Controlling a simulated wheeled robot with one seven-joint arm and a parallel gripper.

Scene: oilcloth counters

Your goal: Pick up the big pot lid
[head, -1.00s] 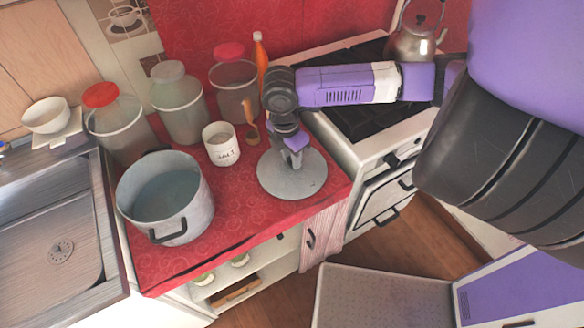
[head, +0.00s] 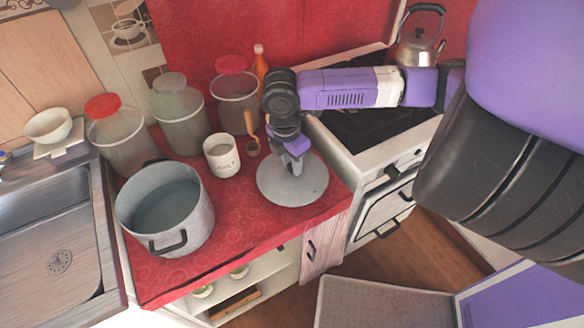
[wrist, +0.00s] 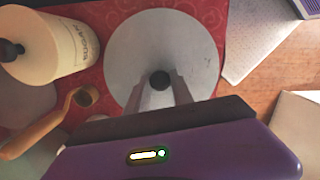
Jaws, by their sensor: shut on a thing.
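The big pot lid (head: 293,188) is a round grey metal disc at the right front of the red counter, beside the stove. In the wrist view the lid (wrist: 135,45) lies below my fingers, with a dark round knob at its middle. My gripper (head: 293,163) points down over the lid's centre. In the wrist view my gripper (wrist: 160,84) has its two fingertips at either side of the knob, shut on it. I cannot tell whether the lid is touching the counter or slightly above it.
A large open pot (head: 166,212) stands to the left. A white salt jar (head: 221,155), a wooden spoon (head: 249,124) and several lidded jars are behind. The stove (head: 372,125) with a kettle (head: 418,45) is at right. A sink (head: 45,245) is far left.

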